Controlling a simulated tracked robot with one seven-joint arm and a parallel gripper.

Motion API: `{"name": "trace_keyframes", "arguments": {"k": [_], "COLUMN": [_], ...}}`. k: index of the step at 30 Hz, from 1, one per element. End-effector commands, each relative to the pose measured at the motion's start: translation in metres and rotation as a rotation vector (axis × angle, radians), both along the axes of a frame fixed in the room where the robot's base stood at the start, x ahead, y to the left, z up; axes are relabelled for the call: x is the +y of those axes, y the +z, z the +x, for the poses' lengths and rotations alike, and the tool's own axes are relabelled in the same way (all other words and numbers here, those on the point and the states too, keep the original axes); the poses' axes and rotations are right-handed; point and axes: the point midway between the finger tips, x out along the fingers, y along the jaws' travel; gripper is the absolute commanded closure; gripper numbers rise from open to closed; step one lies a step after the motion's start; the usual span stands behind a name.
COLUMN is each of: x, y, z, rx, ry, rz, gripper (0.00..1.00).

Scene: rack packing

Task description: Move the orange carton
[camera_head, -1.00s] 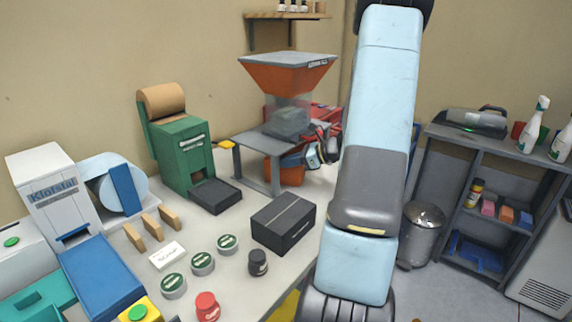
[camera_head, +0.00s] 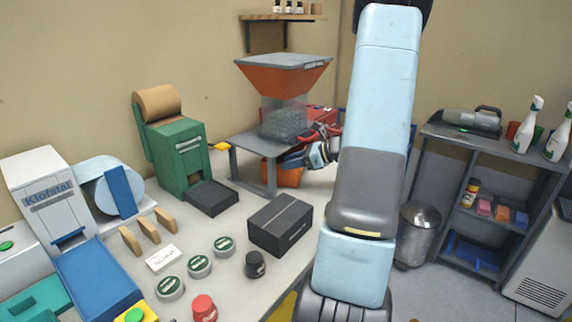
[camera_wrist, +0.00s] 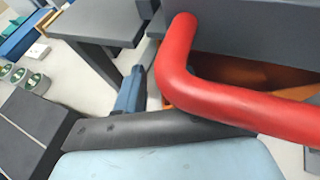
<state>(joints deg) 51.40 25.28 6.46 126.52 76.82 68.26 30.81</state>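I cannot pick out the orange carton with certainty. A small orange block (camera_head: 502,213) sits on the right shelf between a pink and a blue one. An orange bin-like shape (camera_head: 285,174) shows under the grey hopper stand, partly hidden. The end of my arm, with my gripper (camera_head: 318,154), is small and cluttered beside the stand, partly behind my arm's large link. Its fingers cannot be made out. The wrist view shows a red bent tube (camera_wrist: 190,75) close to the camera, with an orange surface (camera_wrist: 250,72) behind it; no fingertips are clear there.
The hopper stand (camera_head: 258,144) is close beside my arm's end. A black box (camera_head: 281,224), green-lidded tins (camera_head: 200,266) and a green dispenser (camera_head: 180,155) stand on the bench. A grey shelf unit (camera_head: 490,150) and a metal bin (camera_head: 418,236) are at right.

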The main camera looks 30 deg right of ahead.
Motion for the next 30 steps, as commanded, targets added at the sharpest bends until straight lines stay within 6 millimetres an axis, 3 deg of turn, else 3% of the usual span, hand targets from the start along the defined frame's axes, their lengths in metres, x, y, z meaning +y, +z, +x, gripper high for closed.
{"name": "trace_keyframes", "arguments": {"k": [15,30], "x": [-0.064,-0.076], "y": [0.036,0.043], "z": [-0.063,-0.076], "rx": [0.0,0.0], "ry": [-0.003,-0.001], "rz": [-0.003,-0.001], "gripper": [0.63,0.63]}}
